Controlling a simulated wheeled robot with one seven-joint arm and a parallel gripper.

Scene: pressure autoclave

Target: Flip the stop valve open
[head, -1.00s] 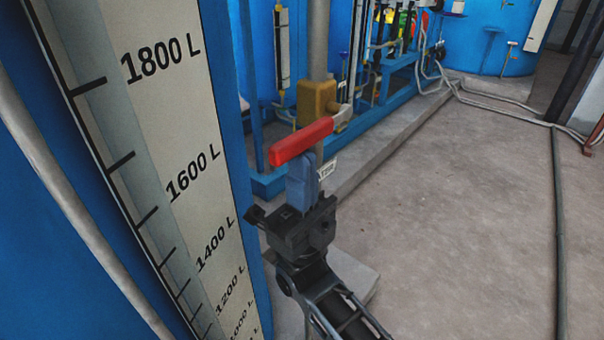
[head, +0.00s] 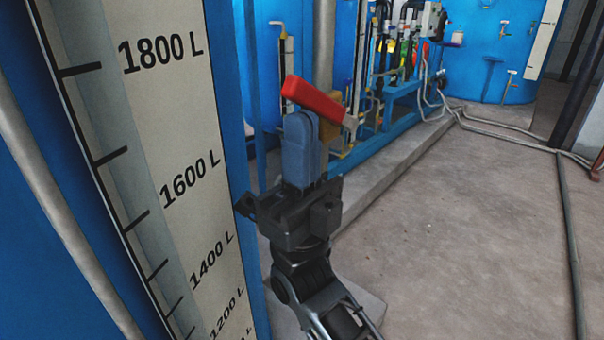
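The stop valve's red handle (head: 316,101) shows in the head view, just left of the middle. It slopes down from its upper left end to its right end. The yellow-brown valve body (head: 327,130) on the grey vertical pipe is mostly hidden behind the handle and my fingers. My gripper (head: 301,122) has its blue fingertips right against the lower left part of the handle as seen here, overlapping it. The fingers line up one behind the other, so I cannot see any gap between them or whether they grip or only touch the handle.
A blue tank with a white litre scale (head: 180,130) fills the left side, close to my gripper. A blue frame with pipes and valves (head: 400,100) stands behind on a concrete plinth. Hoses (head: 500,128) cross the floor. The floor at right (head: 470,230) is mostly clear.

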